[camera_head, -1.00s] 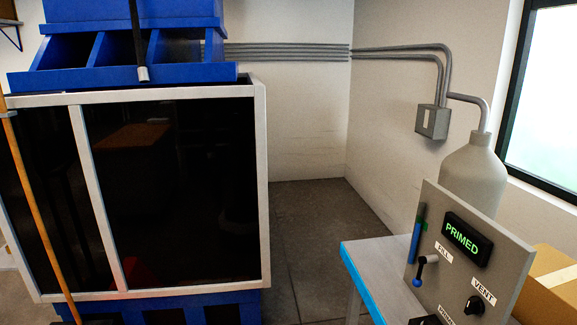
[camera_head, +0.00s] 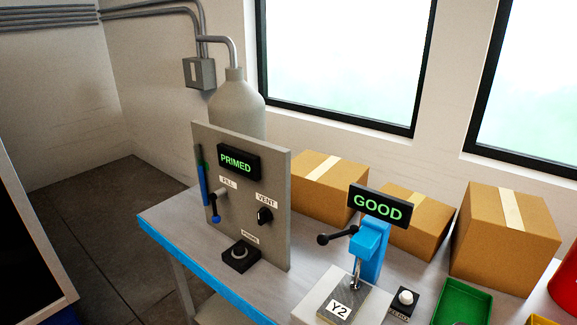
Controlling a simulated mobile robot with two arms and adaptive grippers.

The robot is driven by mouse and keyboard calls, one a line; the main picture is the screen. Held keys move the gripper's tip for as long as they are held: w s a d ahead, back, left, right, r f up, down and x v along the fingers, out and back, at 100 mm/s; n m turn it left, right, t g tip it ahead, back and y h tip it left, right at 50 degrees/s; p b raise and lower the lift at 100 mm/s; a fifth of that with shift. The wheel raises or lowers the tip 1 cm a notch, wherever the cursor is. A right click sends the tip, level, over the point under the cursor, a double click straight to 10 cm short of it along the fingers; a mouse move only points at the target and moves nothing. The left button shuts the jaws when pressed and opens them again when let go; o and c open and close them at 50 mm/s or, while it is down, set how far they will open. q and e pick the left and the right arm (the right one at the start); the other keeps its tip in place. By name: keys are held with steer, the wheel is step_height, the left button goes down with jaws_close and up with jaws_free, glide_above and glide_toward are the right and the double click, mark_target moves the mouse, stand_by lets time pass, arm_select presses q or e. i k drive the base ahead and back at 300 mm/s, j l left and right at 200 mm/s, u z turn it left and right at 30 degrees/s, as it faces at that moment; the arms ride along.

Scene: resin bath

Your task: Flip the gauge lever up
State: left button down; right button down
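The blue gauge stand (camera_head: 370,250) stands on the workbench (camera_head: 185,235) and carries a display (camera_head: 379,206) reading GOOD in green. Its black lever (camera_head: 340,235) sticks out to the left, about level with the ball end slightly low. Below the gauge a metal probe touches or nearly touches a grey block (camera_head: 343,304) labelled Y2, which sits on a pale base. Neither of my grippers shows in the view.
A grey panel (camera_head: 278,180) with a PRIMED display, a FILL lever and a VENT knob stands left of the gauge. Cardboard boxes (camera_head: 505,238) line the wall behind. A white button (camera_head: 405,297) and green tray (camera_head: 462,303) are at right.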

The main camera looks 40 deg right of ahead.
mark_target(323, 239)
steer(key=z, duration=1.65)
steer(key=k+l+z, duration=0.15)
steer(key=l+z, duration=0.25)
steer(key=j, duration=0.1)
